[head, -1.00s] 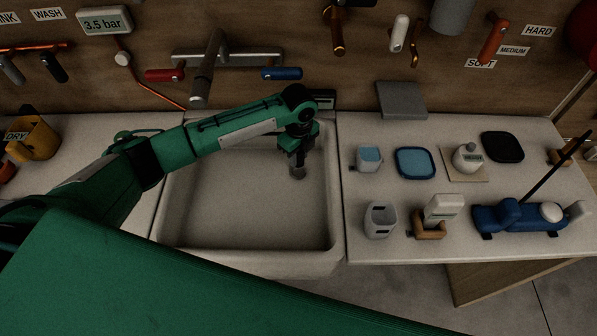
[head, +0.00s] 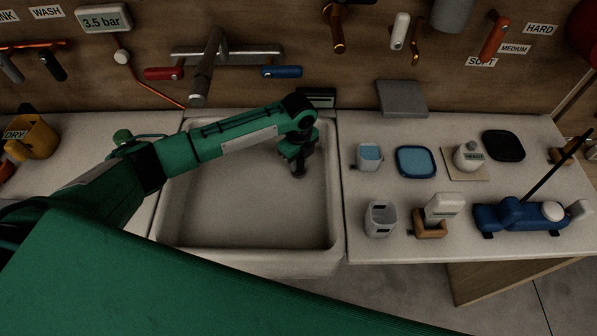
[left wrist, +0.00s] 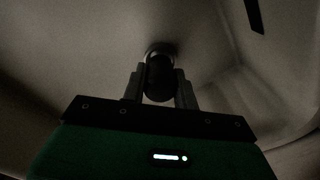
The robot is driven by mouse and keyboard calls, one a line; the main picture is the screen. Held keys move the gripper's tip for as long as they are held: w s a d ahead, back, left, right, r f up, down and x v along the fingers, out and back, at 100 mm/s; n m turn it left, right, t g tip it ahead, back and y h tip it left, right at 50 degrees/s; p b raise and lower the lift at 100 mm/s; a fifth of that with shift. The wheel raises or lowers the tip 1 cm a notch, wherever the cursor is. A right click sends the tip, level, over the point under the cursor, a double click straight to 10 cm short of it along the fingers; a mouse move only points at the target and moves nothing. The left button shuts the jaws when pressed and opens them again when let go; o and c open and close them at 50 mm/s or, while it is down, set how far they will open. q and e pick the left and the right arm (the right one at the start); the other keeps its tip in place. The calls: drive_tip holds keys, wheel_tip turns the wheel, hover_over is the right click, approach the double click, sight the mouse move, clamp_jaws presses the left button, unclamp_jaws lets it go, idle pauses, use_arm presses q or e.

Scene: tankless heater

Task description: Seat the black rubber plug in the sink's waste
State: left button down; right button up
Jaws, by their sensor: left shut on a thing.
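My left gripper (head: 298,172) reaches down into the white sink (head: 235,210), near its right back part. In the left wrist view the two fingers of this gripper (left wrist: 160,92) are shut on the black rubber plug (left wrist: 160,77), one on each side. A round rim, apparently the sink's waste (left wrist: 158,47), shows around the plug's far end. The view is dark, and I cannot tell whether the plug is in the waste or just above it. In the head view the gripper hides the plug and waste. My right gripper is not in view.
The tap (head: 205,72) with red and blue handles is on the wall behind the sink. The counter right of the sink holds cups, a blue dish (head: 416,162), a soap bottle (head: 468,155) and a blue device (head: 520,216). A yellow mug (head: 38,138) stands left. The sink floor is otherwise clear.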

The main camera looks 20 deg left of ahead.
use_arm(q)
drive_tip(key=shift+f, duration=0.25)
idle(0.5)
drive_tip(key=shift+f+b, duration=0.4)
drive_tip(key=shift+f, duration=0.35)
idle(0.5)
drive_tip(key=c, duration=1)
unclamp_jaws()
